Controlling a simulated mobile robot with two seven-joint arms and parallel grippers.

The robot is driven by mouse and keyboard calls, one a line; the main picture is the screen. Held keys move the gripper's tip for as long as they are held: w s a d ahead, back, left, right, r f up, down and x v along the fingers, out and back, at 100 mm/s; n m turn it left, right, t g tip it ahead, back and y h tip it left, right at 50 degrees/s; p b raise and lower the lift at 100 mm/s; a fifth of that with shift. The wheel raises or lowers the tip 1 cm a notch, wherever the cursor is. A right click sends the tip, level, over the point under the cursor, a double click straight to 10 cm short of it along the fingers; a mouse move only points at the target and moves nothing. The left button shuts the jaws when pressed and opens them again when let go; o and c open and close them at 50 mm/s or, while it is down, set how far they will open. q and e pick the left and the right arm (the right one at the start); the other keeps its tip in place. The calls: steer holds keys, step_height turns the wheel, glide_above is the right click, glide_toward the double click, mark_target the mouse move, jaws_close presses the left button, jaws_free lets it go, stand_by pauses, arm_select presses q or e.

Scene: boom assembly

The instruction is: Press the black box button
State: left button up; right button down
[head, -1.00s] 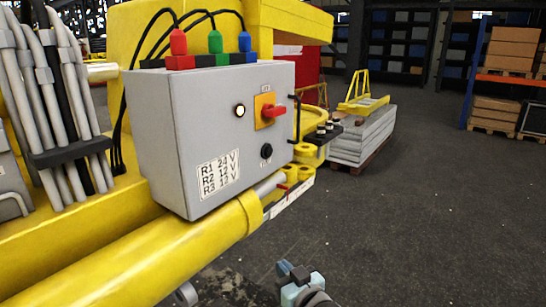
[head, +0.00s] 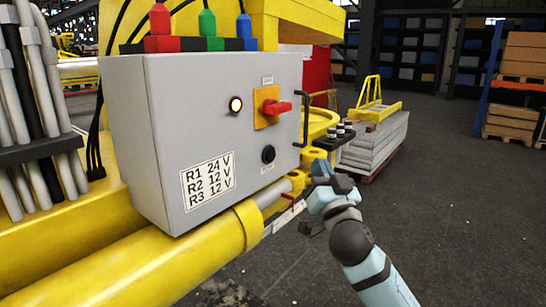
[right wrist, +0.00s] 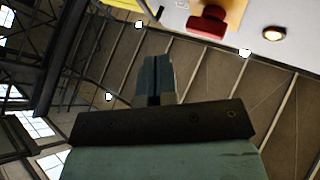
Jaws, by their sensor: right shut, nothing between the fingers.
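The grey control box (head: 150,140) stands on the yellow boom. Its black round button (head: 268,154) sits low on the right of the front face, under the red rotary switch (head: 277,107) on its yellow plate. A lit round lamp (head: 235,105) is to the left of the switch. My right gripper (head: 320,168) is to the right of the box, a little below the button's height and apart from it. In the right wrist view its fingers (right wrist: 155,74) are together and empty; the red switch (right wrist: 208,23) and lamp (right wrist: 273,34) show at the top. The button is not visible there. My left gripper is out of view.
A black handle (head: 305,118) sticks out at the box's right edge. A yellow cylinder (head: 190,258) runs below the box. Red, green and blue plugs (head: 207,24) with cables stand on top. Open dark floor (head: 440,190) lies to the right.

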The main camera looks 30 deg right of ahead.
mark_target(270, 155)
steer(key=shift+w, duration=0.1)
steer(key=w+a, duration=0.3)
steer(key=w, duration=0.5)
steer(key=shift+a+b, duration=0.15)
steer(key=shift+b, duration=0.2)
steer(key=shift+f, duration=0.1)
stand_by(0.3)
steer(key=shift+w, duration=0.1)
stand_by(1.3)
steer(key=shift+w+a, duration=0.2)
steer(key=shift+w, duration=0.1)
